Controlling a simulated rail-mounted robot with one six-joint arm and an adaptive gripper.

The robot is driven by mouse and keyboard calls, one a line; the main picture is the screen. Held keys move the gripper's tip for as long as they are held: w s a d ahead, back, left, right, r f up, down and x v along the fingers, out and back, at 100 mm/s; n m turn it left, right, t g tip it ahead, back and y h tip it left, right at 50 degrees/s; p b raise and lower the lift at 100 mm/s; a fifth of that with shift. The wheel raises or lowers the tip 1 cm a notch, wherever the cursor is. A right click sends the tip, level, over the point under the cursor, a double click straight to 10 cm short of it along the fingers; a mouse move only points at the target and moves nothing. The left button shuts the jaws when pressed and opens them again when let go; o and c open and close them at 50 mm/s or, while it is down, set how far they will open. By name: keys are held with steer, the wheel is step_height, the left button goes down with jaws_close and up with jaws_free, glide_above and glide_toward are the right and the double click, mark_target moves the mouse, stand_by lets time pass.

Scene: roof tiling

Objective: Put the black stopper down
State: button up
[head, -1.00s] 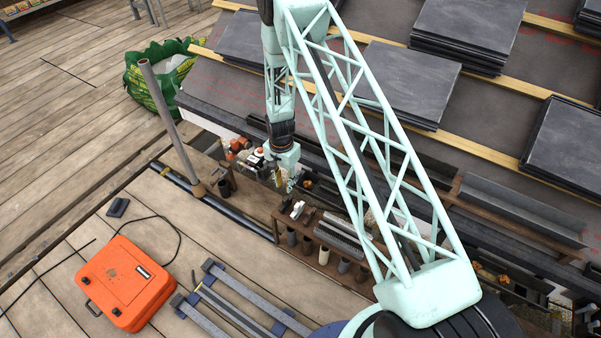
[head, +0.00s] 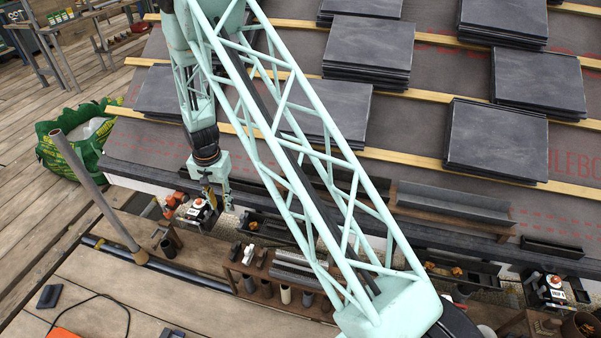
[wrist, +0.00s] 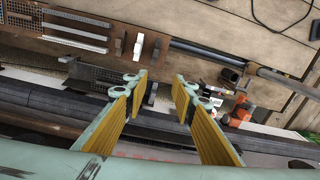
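My gripper (head: 218,203) hangs near the eave on the left side of the head view, pointing down. In the wrist view, its two yellow-padded fingers (wrist: 159,80) are spread wide, with nothing visible held between them. A small dark upright piece (wrist: 152,93) shows beside the left finger, near the end of a dark gridded tray; I cannot tell if this is the black stopper. Small dark and white pieces stand on a brown wooden rack, among them a black one (wrist: 156,50) and a white one (wrist: 138,47). They also show in the head view, small, with a white one (head: 249,253).
Slate stacks (head: 497,140) lie on the battened roof. A dark gutter (head: 455,202) runs along the eave. A grey pole (head: 95,190) stands at left by a green bag (head: 80,146). An orange-and-white tool (head: 199,209) lies close to my gripper.

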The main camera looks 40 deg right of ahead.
steer(key=s+r+n, duration=0.1)
steer(key=s+r, duration=0.1)
steer(key=r, duration=0.9)
steer(key=s+r+n, duration=0.1)
steer(key=s+r, duration=0.2)
steer(key=r, duration=0.8)
steer(key=s+r+n+t, duration=0.1)
steer(key=s+r, duration=0.5)
steer(key=r, duration=0.3)
steer(key=s+r+n+t, duration=0.1)
steer(key=s+r, duration=0.5)
steer(key=r, duration=0.3)
steer(key=s+r+n, duration=0.1)
steer(key=s+r, duration=0.3)
steer(key=s, duration=0.7)
steer(key=s+r+n, duration=0.2)
steer(key=s+r, duration=0.3)
steer(key=s, duration=0.7)
steer(key=s+r+n+t, duration=0.1)
steer(key=s+r, duration=0.4)
steer(key=s, duration=0.7)
steer(key=shift+n, duration=0.4)
steer(key=shift+w+r, duration=0.1)
